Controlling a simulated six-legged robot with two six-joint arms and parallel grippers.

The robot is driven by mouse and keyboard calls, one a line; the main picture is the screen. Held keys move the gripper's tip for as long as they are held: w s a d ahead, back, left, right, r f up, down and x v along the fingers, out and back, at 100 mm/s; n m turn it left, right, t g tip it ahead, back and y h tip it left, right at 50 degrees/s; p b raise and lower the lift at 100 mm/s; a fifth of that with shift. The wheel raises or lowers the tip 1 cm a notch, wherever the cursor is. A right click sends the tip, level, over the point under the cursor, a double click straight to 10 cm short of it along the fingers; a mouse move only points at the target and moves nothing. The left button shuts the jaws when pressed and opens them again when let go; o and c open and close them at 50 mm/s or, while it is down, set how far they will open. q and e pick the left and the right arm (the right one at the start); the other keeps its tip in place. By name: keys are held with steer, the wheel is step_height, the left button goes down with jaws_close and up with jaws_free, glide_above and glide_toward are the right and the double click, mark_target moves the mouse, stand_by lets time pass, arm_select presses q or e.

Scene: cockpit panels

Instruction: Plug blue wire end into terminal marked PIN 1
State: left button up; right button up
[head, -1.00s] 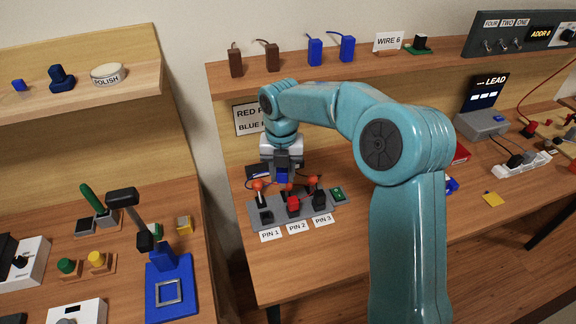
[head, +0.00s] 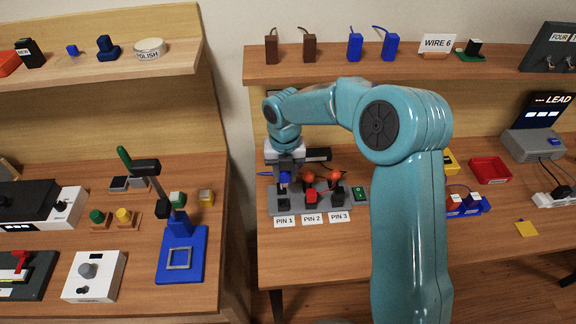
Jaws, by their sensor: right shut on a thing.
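My right gripper (head: 285,172) reaches in from the right and is shut on the blue wire end (head: 285,178). The blue end points down, directly above or at the black terminal (head: 283,202) behind the PIN 1 label (head: 285,222). I cannot tell whether the end touches or enters it. A bit of blue wire (head: 264,174) shows left of the gripper. The terminals sit on a grey block. A red piece (head: 311,195) is at PIN 2 and a black piece (head: 337,194) is at PIN 3. My left gripper is not in view.
Two orange balls (head: 308,177) (head: 335,175) stand close to the right of the gripper. A green switch (head: 360,194) is right of the block. A shelf (head: 430,66) runs above. A gap separates the left bench. The desk front is clear.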

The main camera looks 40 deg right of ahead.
steer(key=shift+s+a+f, duration=0.1)
steer(key=shift+s+a, duration=0.1)
steer(key=shift+a, duration=0.05)
steer(key=shift+a+p, duration=0.15)
steer(key=shift+p, duration=0.25)
steer(key=shift+w+a+f, duration=0.1)
steer(key=shift+w, duration=0.1)
steer(key=shift+s, duration=0.1)
steer(key=shift+f+b, duration=1.7)
steer(key=shift+f, duration=1.2)
steer(key=shift+p, duration=0.35)
steer(key=shift+f+b, duration=0.95)
steer(key=shift+f, duration=0.6)
